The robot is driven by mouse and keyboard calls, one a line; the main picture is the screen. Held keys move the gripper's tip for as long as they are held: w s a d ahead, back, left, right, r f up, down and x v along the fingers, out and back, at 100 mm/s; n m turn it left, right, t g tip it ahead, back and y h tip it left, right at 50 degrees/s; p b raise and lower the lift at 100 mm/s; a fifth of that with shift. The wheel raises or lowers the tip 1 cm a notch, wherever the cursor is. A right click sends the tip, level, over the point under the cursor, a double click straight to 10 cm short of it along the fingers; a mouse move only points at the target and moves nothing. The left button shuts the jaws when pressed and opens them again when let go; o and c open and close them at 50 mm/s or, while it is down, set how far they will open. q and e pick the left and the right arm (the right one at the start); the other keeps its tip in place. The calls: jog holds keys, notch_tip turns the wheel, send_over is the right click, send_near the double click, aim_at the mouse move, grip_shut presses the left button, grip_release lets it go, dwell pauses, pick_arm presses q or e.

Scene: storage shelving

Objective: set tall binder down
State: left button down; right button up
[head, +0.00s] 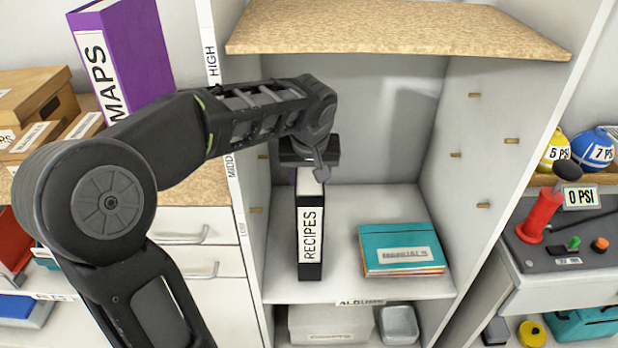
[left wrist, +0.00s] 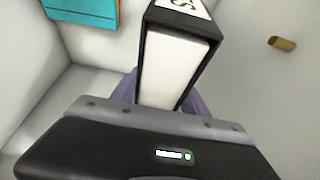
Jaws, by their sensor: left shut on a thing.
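The tall black binder labelled RECIPES (head: 310,238) is upright inside the open shelf bay, over the left part of the middle shelf board (head: 345,215). Its bottom looks at the board, but I cannot tell for sure that it touches. My left gripper (head: 312,172) is shut on the top of this binder. In the left wrist view the binder (left wrist: 172,66) shows its white page edge and black covers close to the gripper (left wrist: 160,105). Purple shapes flank it there, partly hidden by the gripper. My right gripper is not in view.
A stack of teal and other folders (head: 400,248) lies right of the binder, with a gap between. A cork-topped board (head: 395,30) is above. A purple MAPS binder (head: 140,50) stands on the left cabinet. Side walls with pegs (head: 455,155) bound the bay.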

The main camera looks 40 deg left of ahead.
pick_arm(q)
jog(key=shift+f, duration=0.3)
jog(key=shift+f, duration=0.15)
jog(key=c, duration=0.6)
grip_release()
